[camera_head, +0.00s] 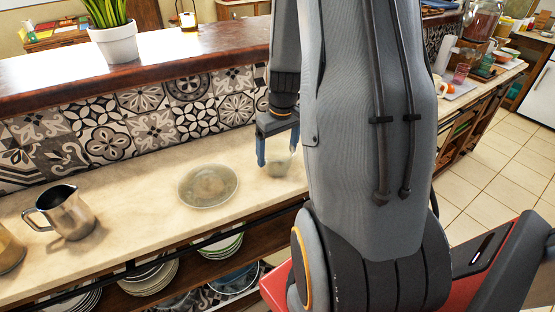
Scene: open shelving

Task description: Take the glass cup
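A small clear glass cup (279,168) stands on the pale counter (120,205), left of my arm. My gripper (278,160) points down over it with its two blue fingers spread apart, one to each side of the cup's upper part. The fingers look open; whether either touches the glass cannot be told. My arm's large grey link fills the area right of the cup. A pinkish glass (460,73) stands far off on the right counter.
A grey-green plate (208,186) lies left of the cup, and a metal pitcher (67,212) stands farther left. A patterned tile wall (150,120) and raised wooden ledge (190,55) rise behind. Stacked plates (148,277) sit on the shelf below.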

